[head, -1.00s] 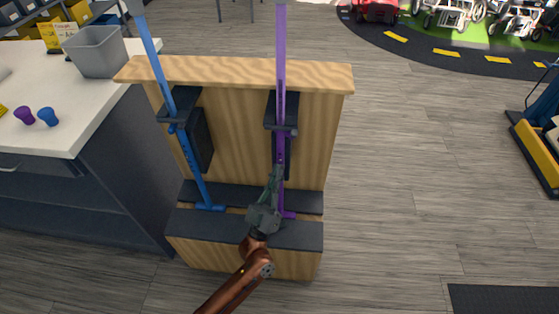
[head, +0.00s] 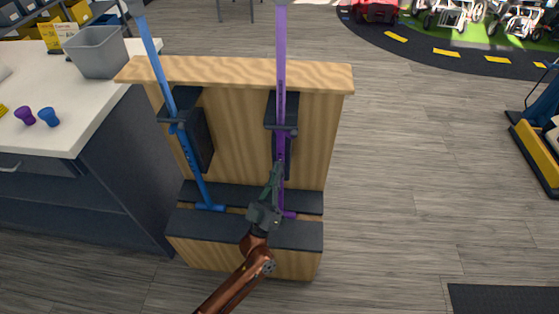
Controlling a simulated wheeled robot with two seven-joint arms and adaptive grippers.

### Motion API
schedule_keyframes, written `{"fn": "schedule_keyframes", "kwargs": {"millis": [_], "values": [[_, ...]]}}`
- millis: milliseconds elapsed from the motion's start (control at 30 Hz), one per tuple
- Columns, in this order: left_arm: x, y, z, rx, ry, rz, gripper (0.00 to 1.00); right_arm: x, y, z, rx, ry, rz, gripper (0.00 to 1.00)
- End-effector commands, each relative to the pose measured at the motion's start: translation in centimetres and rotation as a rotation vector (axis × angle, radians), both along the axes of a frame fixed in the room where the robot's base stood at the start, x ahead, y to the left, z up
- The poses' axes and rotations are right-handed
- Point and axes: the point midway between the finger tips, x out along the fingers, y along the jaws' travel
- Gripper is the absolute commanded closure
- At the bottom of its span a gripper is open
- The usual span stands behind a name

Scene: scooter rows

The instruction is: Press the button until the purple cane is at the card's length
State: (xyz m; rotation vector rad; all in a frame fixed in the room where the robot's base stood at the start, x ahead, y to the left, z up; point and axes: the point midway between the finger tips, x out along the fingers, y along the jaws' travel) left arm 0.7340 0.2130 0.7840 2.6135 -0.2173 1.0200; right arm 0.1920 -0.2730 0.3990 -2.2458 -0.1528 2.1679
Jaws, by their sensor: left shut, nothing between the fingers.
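The purple cane (head: 281,60) stands upright in the right side of a wooden stand (head: 235,75), held by a dark bracket. Its top reaches the upper edge of the head view. A blue cane (head: 160,70) stands tilted in the left side of the stand. My left gripper (head: 276,168) is shut and empty, with its fingertips pointing up at the lower part of the purple cane. I cannot tell whether the tips touch it. The button cannot be made out; the gripper may cover it. The card's length marking cannot be read. My right gripper is not in view.
A white-topped counter (head: 75,125) stands at the left with a grey bin (head: 97,52), a purple cap (head: 25,116) and a blue cap (head: 48,117). Yellow cards (head: 60,36) stand behind the bin.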

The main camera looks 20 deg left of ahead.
Motion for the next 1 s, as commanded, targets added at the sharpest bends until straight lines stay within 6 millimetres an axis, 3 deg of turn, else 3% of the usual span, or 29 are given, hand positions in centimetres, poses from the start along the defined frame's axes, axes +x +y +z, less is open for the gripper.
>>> {"fn": "schedule_keyframes", "kwargs": {"millis": [1000], "values": [[0.79,0.23,0.02,0.000,-0.001,0.000,1.00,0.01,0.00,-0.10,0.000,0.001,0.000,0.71]]}}
